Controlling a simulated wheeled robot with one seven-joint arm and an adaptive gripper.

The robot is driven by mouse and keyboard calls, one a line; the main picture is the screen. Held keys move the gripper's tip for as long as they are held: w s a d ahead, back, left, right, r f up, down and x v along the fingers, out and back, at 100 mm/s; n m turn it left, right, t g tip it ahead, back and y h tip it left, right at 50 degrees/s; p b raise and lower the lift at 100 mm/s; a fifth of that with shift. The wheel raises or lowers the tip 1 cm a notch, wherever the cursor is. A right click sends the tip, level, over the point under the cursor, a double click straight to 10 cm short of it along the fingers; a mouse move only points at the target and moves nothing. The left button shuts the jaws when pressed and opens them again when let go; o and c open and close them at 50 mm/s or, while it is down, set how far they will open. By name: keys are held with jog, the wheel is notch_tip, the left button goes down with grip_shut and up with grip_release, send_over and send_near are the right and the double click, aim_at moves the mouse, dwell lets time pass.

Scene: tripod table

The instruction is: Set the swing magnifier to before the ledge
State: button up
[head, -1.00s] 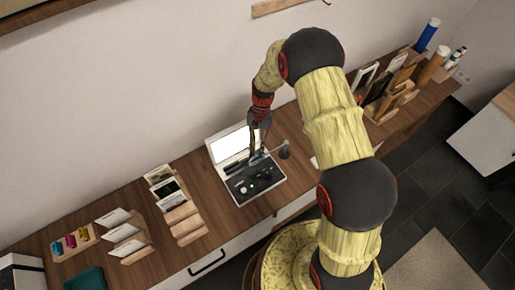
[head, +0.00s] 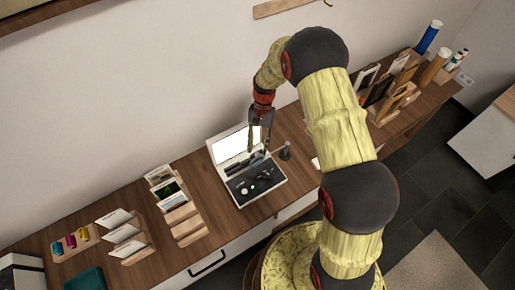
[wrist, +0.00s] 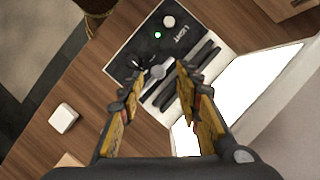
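The swing magnifier's dark post (head: 285,152) stands upright at the right edge of the open white light box (head: 243,194) in the head view. Its lens is not clearly distinguishable there. In the wrist view a small grey rounded piece (wrist: 156,73), perhaps part of the magnifier, shows between my fingertips over the black panel (wrist: 135,45). My gripper (head: 257,149) hangs over the back part of the box. In the wrist view my gripper (wrist: 147,68) has its fingers spread apart, with no clear grip on anything. I cannot tell which part is the ledge.
The box's bright lid (head: 233,145) stands raised behind the panel. A small white block (wrist: 63,118) lies beside the box on the wooden counter (head: 205,166). Wooden card racks (head: 180,212) stand left; frames and tubes (head: 427,37) stand at the far right.

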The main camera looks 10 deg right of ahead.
jog(key=v, duration=1)
jog(key=shift+r, duration=0.25)
jog(key=s+d+r+n+t+b, duration=0.1)
jog(key=s+d+r+t+b, duration=0.1)
jog(key=s, duration=0.7)
jog(key=s+d+r+n+t+h+b, duration=0.1)
jog(key=s+r+n+t+b, duration=0.1)
jog(key=s+r+t+b, duration=0.2)
jog(key=s+d+r+n+t+h+b, duration=0.1)
jog(key=s+d+r+n+t+b, duration=0.1)
jog(key=s+r+b, duration=0.5)
jog(key=s+t+b, duration=0.1)
jog(key=s, duration=0.5)
jog(key=shift+s+d+r+t, duration=0.25)
jog(key=shift+s+d+t, duration=0.05)
jog(key=shift+s+t, duration=0.1)
jog(key=shift+w, duration=0.15)
dwell(0.8)
